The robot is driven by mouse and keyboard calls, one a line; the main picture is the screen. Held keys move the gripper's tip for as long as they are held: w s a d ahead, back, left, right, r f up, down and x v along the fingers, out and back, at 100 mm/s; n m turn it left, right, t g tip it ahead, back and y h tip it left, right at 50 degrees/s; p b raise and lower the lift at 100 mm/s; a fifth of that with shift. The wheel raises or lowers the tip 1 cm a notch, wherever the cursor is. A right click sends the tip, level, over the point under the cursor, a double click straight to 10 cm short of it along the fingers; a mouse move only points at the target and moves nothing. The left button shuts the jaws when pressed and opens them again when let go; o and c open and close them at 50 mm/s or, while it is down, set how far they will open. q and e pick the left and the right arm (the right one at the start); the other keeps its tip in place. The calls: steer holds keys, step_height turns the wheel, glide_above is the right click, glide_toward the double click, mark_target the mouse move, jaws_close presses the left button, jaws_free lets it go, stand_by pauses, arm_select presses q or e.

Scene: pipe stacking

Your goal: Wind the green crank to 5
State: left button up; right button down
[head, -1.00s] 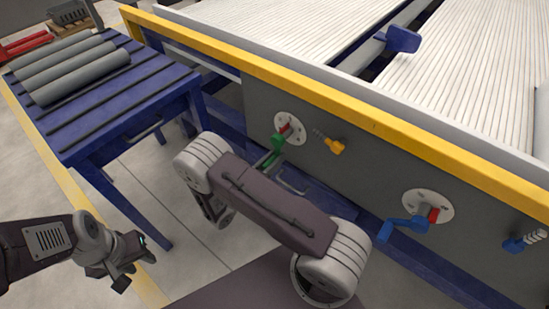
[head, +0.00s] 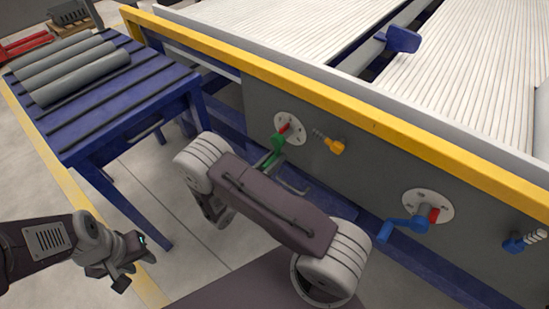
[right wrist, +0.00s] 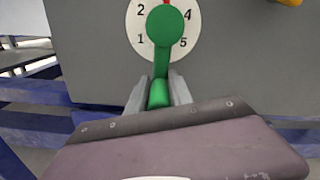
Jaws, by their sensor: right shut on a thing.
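The green crank (head: 277,143) is on the grey side panel, in front of a round white dial (head: 296,125) with a red mark (head: 284,127). In the right wrist view the green crank's hub (right wrist: 165,25) covers the middle of the dial (right wrist: 139,22). The numbers 1, 2, 4 and 5 show, and the red mark (right wrist: 169,2) is at the top picture edge. The crank arm points down. My right gripper (right wrist: 159,95) is shut on the crank's green handle; in the head view my arm partly hides it. My left gripper (head: 137,272) is open and empty, far from the crank.
A yellow-orange knob (head: 336,146) on a spring sits right of the dial. A blue crank (head: 405,228) with its own dial is further right. A blue table (head: 150,95) with grey pipes (head: 82,77) stands at left. A yellow rail (head: 330,102) runs above the panel.

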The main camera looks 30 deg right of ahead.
steer(key=shift+w, duration=0.15)
steer(key=w+a+r+m+p, duration=0.1)
steer(key=r+m, duration=0.4)
steer(key=m, duration=0.7)
steer(key=w+a+r+m+p, duration=0.1)
steer(key=w+r+m+p, duration=0.2)
steer(key=r+m, duration=0.3)
steer(key=shift+w+a+m, duration=0.2)
steer(key=shift+w+m, duration=0.6)
steer(key=shift+m, duration=2.1)
